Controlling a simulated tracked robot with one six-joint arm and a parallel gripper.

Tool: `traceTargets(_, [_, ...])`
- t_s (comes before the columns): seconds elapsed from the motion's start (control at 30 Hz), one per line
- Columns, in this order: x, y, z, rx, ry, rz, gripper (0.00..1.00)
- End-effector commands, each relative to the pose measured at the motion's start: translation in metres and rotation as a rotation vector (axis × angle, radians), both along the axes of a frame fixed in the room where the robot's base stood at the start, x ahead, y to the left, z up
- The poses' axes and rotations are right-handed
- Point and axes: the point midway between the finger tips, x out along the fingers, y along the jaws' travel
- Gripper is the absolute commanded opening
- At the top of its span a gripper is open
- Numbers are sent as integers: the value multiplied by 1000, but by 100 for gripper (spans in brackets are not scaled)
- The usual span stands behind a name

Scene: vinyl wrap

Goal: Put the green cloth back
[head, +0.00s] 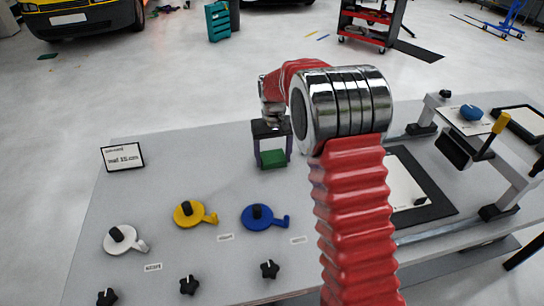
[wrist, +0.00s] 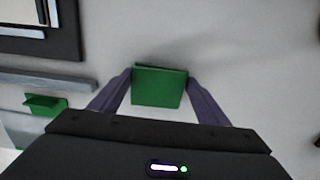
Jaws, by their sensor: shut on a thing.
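The green cloth (head: 273,159) looks like a small folded green block. It is held between the two purple fingers of my gripper (head: 272,150), left of the middle of the table in the head view. In the wrist view the cloth (wrist: 160,87) sits between the fingertips of my gripper (wrist: 160,82), with a finger touching each side. A soft shadow lies on the pale surface behind it. I cannot tell whether its underside touches the table. My arm hides part of the table to the right of it.
White (head: 120,239), yellow (head: 190,213) and blue (head: 260,217) pieces with black knobs lie in front on the grey table (head: 195,165). A sign (head: 122,157) stands at left. A black-edged board (head: 425,203) and a frame with a yellow handle (head: 500,124) are at right.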

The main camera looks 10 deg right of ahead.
Motion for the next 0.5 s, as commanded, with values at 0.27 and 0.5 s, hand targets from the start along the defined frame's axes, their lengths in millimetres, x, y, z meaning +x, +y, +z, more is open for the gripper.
traceTargets(0.27, [0,0,-1,0,1,0,86])
traceTargets(0.5, [0,0,-1,0,1,0,88])
